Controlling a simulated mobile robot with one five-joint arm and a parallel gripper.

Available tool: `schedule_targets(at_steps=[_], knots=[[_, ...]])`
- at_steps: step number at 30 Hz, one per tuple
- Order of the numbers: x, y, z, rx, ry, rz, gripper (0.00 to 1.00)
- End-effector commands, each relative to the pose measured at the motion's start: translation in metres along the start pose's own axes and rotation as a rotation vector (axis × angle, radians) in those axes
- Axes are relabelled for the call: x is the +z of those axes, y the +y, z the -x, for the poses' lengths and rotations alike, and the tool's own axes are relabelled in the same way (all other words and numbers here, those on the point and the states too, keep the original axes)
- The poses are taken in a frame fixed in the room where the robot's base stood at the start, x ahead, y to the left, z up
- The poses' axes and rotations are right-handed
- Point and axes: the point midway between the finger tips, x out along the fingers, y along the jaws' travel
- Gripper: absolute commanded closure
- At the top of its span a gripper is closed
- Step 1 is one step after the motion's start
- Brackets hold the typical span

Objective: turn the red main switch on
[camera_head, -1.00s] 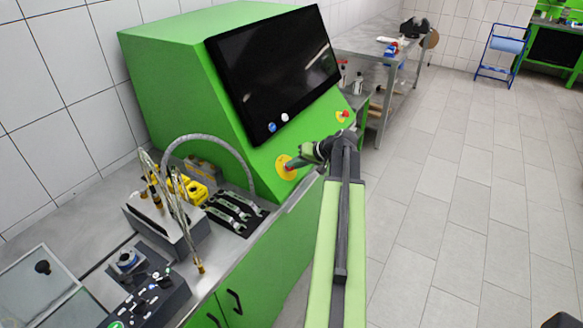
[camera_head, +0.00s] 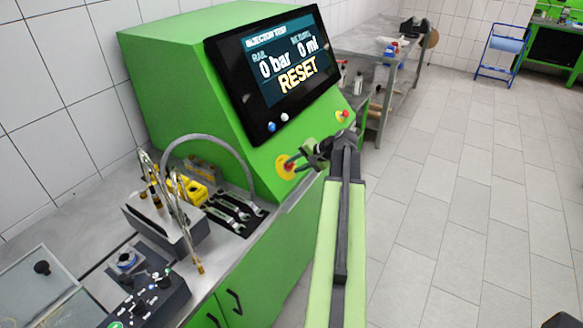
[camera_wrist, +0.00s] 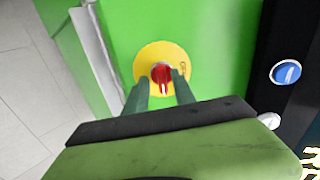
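The red main switch (camera_wrist: 162,76) sits on a round yellow plate (camera_wrist: 147,61) on the green front of the test bench. Its handle points roughly up and down in the wrist view. My gripper (camera_wrist: 162,90) is open, with one finger on each side of the switch and visible gaps between. In the head view my gripper (camera_head: 304,157) is at the switch. The bench screen (camera_head: 283,68) is lit and reads 0 bar, 0 ml and RESET.
A blue button (camera_head: 271,127) and a white button (camera_head: 284,117) are under the screen. Wrenches (camera_head: 232,208) and a hose (camera_head: 222,143) are on the worktop at left. The floor at right is clear.

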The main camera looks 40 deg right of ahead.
Motion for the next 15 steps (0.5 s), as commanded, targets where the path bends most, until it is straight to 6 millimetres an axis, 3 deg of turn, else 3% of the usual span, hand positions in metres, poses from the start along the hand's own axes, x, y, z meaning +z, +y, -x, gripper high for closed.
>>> schedule_targets(at_steps=[1,7,15], knots=[[0.0002,-0.0004,-0.0002,-0.001,-0.001,0.001,0.61],[0.0006,-0.0010,-0.0003,-0.002,-0.001,0.002,0.35],[0.0008,-0.0016,-0.0003,-0.003,-0.002,0.003,0.35]])
